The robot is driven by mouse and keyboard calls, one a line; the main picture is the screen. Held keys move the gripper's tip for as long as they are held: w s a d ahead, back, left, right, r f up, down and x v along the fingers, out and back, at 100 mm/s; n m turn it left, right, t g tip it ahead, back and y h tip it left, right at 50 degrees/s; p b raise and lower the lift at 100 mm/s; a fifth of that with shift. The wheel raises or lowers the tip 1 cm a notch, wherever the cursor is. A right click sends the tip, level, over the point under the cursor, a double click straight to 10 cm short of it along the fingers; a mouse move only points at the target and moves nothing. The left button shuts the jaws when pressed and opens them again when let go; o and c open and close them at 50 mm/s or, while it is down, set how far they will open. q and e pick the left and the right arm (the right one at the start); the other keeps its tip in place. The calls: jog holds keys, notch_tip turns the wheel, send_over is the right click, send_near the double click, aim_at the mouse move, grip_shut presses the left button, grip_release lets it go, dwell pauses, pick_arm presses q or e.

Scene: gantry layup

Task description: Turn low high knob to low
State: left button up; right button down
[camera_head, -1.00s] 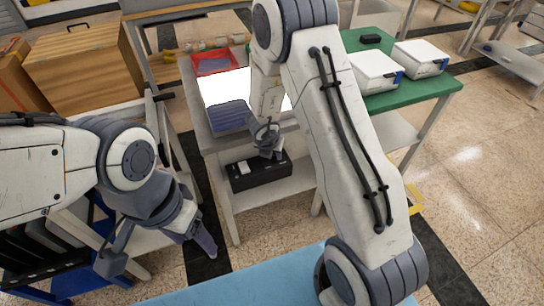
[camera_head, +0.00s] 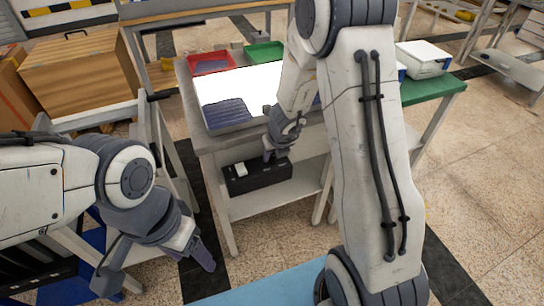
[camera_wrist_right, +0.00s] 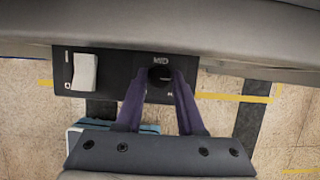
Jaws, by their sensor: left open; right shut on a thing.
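A black control box (camera_head: 262,176) sits at the front of the workbench, below its top. In the right wrist view the box's black panel (camera_wrist_right: 115,65) carries a white rocker switch (camera_wrist_right: 85,72) at left and a dark round knob (camera_wrist_right: 160,76) with "MID" printed above it. Another label at the knob's lower right is mostly hidden. My right gripper (camera_wrist_right: 160,84) has its purple fingers on either side of the knob, shut on it. In the head view the right gripper (camera_head: 270,152) is at the box. My left gripper (camera_head: 155,266) is open and empty at lower left.
The workbench (camera_head: 215,143) holds a bright white panel (camera_head: 235,88), a red tray (camera_head: 211,64) and a green tray (camera_head: 264,53). A wooden crate (camera_head: 80,68) stands at left. A white case (camera_head: 423,60) is on a green-topped table at right.

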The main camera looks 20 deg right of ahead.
jog(key=shift+d+n+y, duration=0.1)
jog(key=shift+n+y, duration=0.3)
jog(key=shift+n, duration=0.6)
jog(key=n+y, duration=0.1)
jog(key=n, duration=0.1)
jog(key=shift+n+g, duration=0.3)
jog(key=shift+n, duration=0.1)
jog(key=n+p, duration=0.1)
jog(key=n, duration=0.1)
jog(key=shift+d+r+n+g+y, duration=0.1)
jog(key=shift+n+g+y, duration=0.2)
jog(key=shift+y, duration=0.1)
jog(key=shift+w+n+g+y+p, duration=0.1)
jog(key=shift+n+g+y+p, duration=0.45)
jog(key=shift+n+p, duration=1)
jog(key=shift+n+b, duration=0.4)
jog(key=shift+n, duration=0.25)
jog(key=c, duration=0.5)
grip_release()
jog(key=shift+w, duration=0.1)
